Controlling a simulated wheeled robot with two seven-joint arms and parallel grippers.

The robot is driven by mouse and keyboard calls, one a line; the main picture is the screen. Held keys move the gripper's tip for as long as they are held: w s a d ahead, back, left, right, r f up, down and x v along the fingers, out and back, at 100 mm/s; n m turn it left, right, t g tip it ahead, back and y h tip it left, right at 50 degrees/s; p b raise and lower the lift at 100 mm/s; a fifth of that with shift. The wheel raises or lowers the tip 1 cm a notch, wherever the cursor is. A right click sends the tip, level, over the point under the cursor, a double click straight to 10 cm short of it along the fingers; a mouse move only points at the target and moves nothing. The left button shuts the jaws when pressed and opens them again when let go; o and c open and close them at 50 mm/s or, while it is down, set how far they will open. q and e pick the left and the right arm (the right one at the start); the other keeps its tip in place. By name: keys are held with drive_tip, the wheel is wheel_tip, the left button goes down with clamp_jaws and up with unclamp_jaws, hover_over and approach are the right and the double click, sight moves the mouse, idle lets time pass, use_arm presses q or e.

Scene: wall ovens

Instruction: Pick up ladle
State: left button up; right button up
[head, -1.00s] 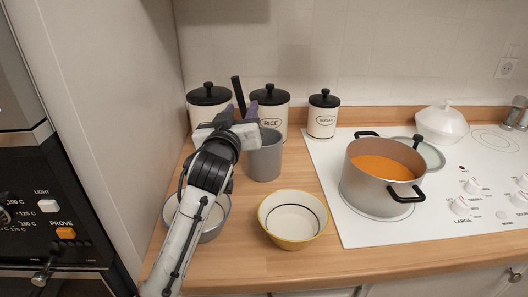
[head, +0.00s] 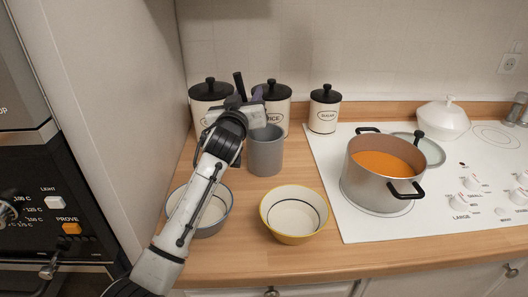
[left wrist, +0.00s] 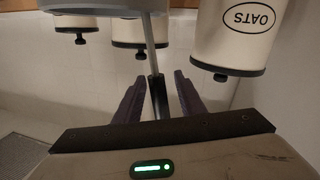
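The ladle stands in a grey cylindrical holder (head: 265,152) on the wooden counter. Its black handle (head: 239,86) sticks up and tilts left in the head view. The ladle's bowl is hidden inside the holder. My left gripper (head: 249,96) is above the holder's left rim, at the handle. In the left wrist view, which looks upside down, the ladle's handle (left wrist: 157,95) and grey shaft lie between the two dark purple fingers of my left gripper (left wrist: 158,82). The fingers are open, with gaps visible on both sides of the handle. My right gripper is not in view.
White canisters with black lids, including the sugar one (head: 324,110), stand behind the holder. A grey bowl (head: 226,200) and a yellow-rimmed bowl (head: 293,237) are in front. A pot of orange soup (head: 376,190) is on the white hob at right.

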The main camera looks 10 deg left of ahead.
use_arm(q)
clamp_jaws()
